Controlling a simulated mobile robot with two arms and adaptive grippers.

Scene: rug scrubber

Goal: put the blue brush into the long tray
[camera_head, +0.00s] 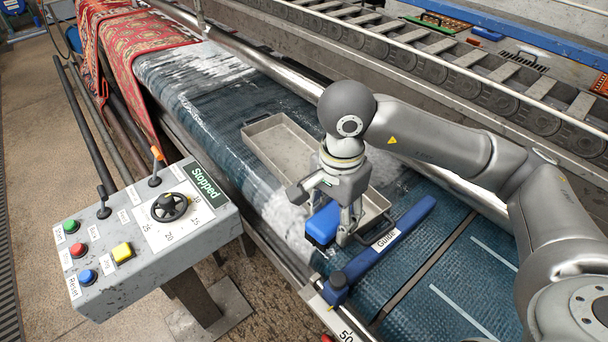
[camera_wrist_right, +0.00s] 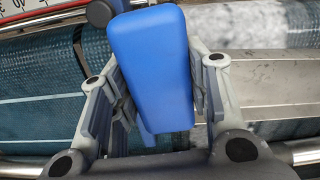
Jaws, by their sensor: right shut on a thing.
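In the wrist view the tray (camera_wrist_right: 270,98) lies to the right of the brush. My left gripper is not in view.
A control panel (camera_head: 150,235) reading "Stopped" stands at left. A metal rail (camera_head: 260,60) runs behind the tray. A red patterned rug (camera_head: 140,50) hangs at the far left.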

